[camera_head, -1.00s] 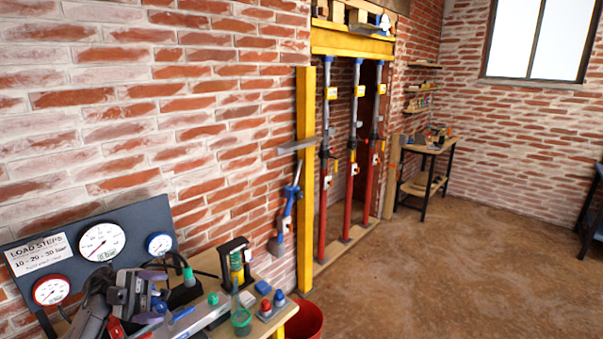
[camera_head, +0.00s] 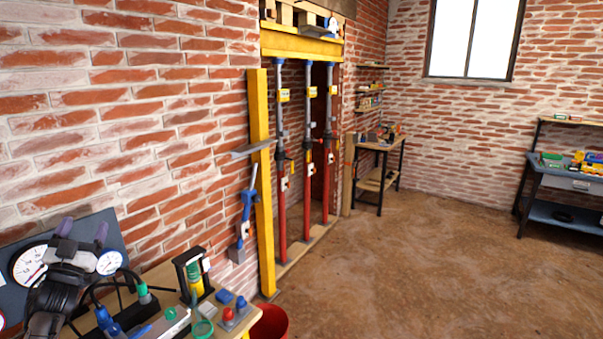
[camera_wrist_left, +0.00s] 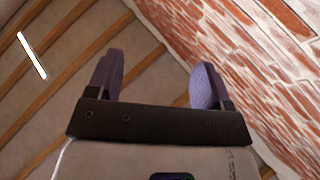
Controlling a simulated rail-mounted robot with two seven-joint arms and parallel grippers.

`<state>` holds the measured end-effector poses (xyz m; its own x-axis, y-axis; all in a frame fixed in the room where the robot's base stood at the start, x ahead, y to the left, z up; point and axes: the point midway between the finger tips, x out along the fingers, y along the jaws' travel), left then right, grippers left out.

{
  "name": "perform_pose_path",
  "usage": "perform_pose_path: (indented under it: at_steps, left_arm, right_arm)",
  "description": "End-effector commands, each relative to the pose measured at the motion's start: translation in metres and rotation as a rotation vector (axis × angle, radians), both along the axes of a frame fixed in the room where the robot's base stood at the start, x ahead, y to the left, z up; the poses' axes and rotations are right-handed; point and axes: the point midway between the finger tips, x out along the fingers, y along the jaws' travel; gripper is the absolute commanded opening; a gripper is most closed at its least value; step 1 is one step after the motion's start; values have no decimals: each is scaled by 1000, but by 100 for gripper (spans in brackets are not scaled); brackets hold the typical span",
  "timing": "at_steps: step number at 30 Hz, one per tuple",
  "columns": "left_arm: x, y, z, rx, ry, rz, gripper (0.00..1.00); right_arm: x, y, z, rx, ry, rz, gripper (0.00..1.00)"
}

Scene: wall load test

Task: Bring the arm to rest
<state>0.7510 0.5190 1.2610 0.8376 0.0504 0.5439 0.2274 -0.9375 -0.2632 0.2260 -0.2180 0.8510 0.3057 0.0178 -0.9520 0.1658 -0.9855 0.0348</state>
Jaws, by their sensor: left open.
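My left gripper (camera_head: 83,231) is at the lower left of the head view, in front of the gauge board (camera_head: 116,240). Its purple fingers point upward and partly cover the gauges. In the left wrist view the two fingers (camera_wrist_left: 156,75) stand well apart with nothing between them. Beyond them are the wooden ceiling beams and the brick wall. My right gripper is not in either view.
Red props (camera_head: 309,200) fill the wall opening. The floor (camera_head: 420,260) at right is clear.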

Motion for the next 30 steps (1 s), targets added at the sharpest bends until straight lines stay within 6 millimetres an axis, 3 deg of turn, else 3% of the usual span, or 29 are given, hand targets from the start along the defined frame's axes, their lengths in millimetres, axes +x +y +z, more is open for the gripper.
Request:
perform_pose_path:
  at_steps: [6,12,18,30]
  left_arm:
    - [10,56,-59,-195,360,311,74]
    - [-7,82,-128,-341,762,512,74]
    - [-41,81,-184,-441,1152,608,74]
    - [-101,51,-240,-509,1669,620,74]
  right_arm:
    - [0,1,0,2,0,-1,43]
    - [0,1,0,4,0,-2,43]
    - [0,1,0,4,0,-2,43]
    - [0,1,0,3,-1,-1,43]
